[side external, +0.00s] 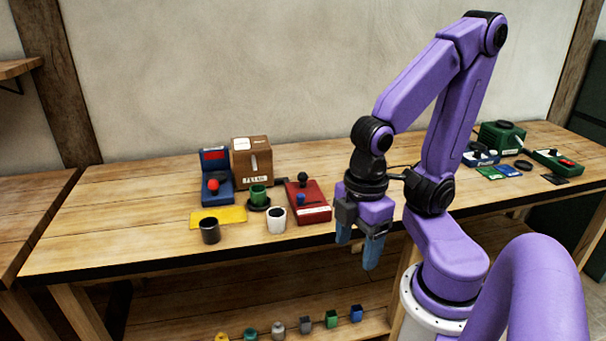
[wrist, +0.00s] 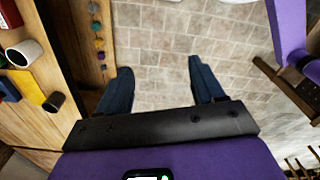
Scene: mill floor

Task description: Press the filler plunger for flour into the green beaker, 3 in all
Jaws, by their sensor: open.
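The green beaker (side external: 258,194) stands upright on a small black disc in front of a brown box (side external: 252,156) with a pale label and a pale slot or lever. The label is too small to read surely, and I cannot tell which part is the plunger. Left of the box is a blue device (side external: 214,178) with a red ball knob (side external: 213,185). My gripper (side external: 358,250) is open and empty, pointing down beyond the table's front edge, well right of the beaker. In the wrist view its fingers (wrist: 160,80) are apart over the floor.
A white cup (side external: 276,221), a dark cup (side external: 210,232) and a yellow mat (side external: 231,214) lie near the beaker. Several small coloured items (side external: 305,325) stand on the lower shelf. Green and blue devices (side external: 500,138) stand at the far right. The table's left end is clear.

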